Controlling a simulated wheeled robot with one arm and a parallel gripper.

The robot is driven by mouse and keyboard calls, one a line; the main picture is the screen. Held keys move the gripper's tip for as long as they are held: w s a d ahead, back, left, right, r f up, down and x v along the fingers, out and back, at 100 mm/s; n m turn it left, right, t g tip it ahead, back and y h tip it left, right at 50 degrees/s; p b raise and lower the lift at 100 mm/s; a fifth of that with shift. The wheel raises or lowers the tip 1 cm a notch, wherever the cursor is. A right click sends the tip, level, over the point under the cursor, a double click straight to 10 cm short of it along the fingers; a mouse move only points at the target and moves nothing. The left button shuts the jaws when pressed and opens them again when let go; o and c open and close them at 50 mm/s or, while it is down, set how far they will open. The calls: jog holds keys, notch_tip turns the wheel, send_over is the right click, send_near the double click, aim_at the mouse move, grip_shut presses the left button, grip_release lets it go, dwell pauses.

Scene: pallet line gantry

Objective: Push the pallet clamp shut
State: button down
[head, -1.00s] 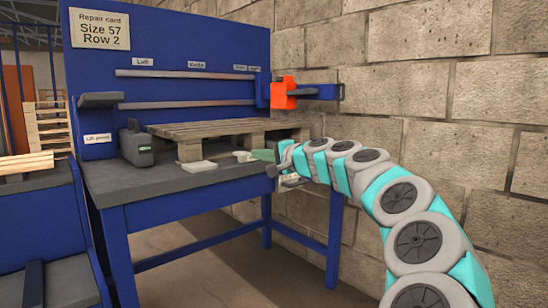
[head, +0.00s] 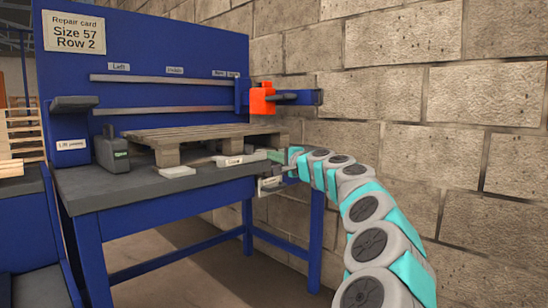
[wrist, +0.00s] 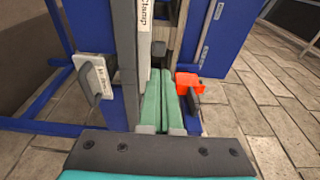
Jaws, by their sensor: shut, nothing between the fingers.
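The pallet clamp shows in the head view as a pale grey bar (head: 238,159) at the right end of the bench, in front of the pallet (head: 205,138). In the wrist view its bar carries a white label reading "Clamp" (wrist: 146,12). My gripper (head: 272,155) is at the bar's right end. In the wrist view its green fingers (wrist: 161,72) are together and empty, pointing along the bar beside a dark block (wrist: 158,50). I cannot tell whether they touch the clamp or how far open it stands.
An orange block (head: 262,98) sits on a blue arm above the bench's right end; it also shows in the wrist view (wrist: 189,82). A handled plate (wrist: 95,80) is below the bench edge. A dark box (head: 111,150) stands left of the pallet. A block wall closes off the right.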

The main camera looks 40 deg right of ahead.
send_near(250, 149)
jog(key=w, duration=0.2)
jog(key=shift+w+d, duration=0.2)
jog(key=shift+w, duration=0.35)
jog(key=shift+w+d, duration=0.2)
jog(key=shift+w, duration=0.3)
jog(key=shift+w+f, duration=0.2)
jog(key=shift+w, duration=0.2)
jog(key=shift+w+r, duration=0.15)
jog(key=shift+w, duration=0.35)
jog(key=shift+w+d, duration=0.1)
jog(key=shift+w, duration=0.3)
jog(key=shift+w+p, duration=0.15)
jog(key=shift+p, duration=0.2)
